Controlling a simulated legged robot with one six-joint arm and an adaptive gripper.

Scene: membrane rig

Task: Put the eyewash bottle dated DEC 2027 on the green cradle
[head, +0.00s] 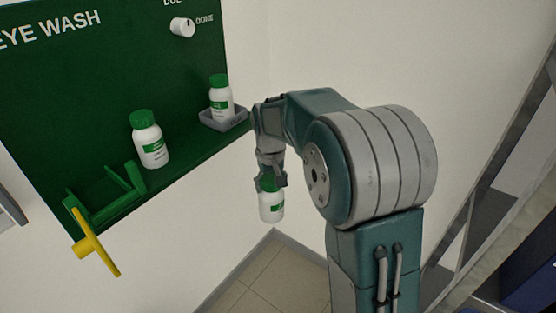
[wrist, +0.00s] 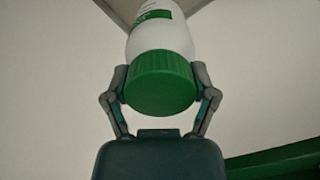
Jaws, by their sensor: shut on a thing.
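My gripper (head: 270,178) is shut on a white bottle (head: 271,207) with a green cap, held upright below and right of the green shelf. In the wrist view the fingers clasp the green cap (wrist: 160,84). Its date is not readable. The green cradle (head: 105,200) is at the shelf's left end and is empty. A second white bottle (head: 150,145) with a green cap stands on the shelf right of the cradle. A third similar bottle (head: 220,100) stands in a grey holder (head: 228,122) at the shelf's right end. Their dates are too small to read.
A green eye wash board (head: 80,100) rises behind the shelf, with a white knob (head: 183,27) near its top right. A yellow handle (head: 95,246) sticks out below the cradle. A metal frame (head: 490,190) stands at right.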

